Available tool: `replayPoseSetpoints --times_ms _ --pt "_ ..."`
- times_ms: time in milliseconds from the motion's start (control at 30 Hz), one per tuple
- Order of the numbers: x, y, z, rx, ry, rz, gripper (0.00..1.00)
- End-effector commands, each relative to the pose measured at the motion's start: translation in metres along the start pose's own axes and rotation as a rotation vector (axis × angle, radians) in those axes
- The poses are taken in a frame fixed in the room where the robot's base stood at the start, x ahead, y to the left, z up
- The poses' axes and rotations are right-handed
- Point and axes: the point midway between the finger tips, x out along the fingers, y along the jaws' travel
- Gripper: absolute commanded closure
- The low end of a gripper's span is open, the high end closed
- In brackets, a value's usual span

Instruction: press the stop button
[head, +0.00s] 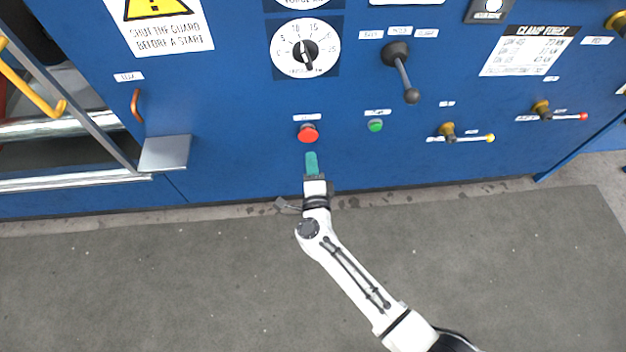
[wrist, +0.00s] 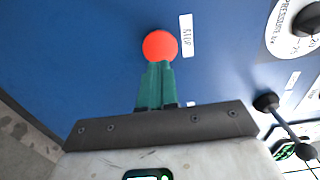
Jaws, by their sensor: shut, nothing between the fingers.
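The stop button is a red round knob (head: 308,133) on the blue machine panel, under a small white label. In the wrist view the red button (wrist: 160,45) sits just beyond my fingertips, beside a label that reads STOP. My gripper (head: 311,155) has green fingers and points at the panel just below the button in the head view. The gripper (wrist: 159,68) is shut and empty, its fingers side by side. In the wrist view the fingertips overlap the button's lower edge; I cannot tell whether they touch it.
A green button (head: 375,125) is to the right of the red one. A black lever (head: 404,75) and a pressure dial (head: 305,48) are above. Small brass valves (head: 447,130) are further right. A grey shelf (head: 165,153) juts out at left. The grey floor mat (head: 150,290) is clear.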

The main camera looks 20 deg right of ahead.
Motion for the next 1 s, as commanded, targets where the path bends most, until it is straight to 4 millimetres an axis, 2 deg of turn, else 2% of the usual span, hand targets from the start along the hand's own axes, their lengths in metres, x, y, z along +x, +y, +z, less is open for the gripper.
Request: replayPoseSetpoints --times_ms 100,300,800,1000 --pt "0.022 0.002 0.0 0.001 0.001 -0.002 1.0" --pt "0.044 0.001 0.0 0.0 0.0 0.0 1.0" --pt "0.051 0.0 0.0 -0.001 -0.001 0.0 1.0" --pt "0.069 0.0 0.0 -0.001 0.0 -0.002 1.0"
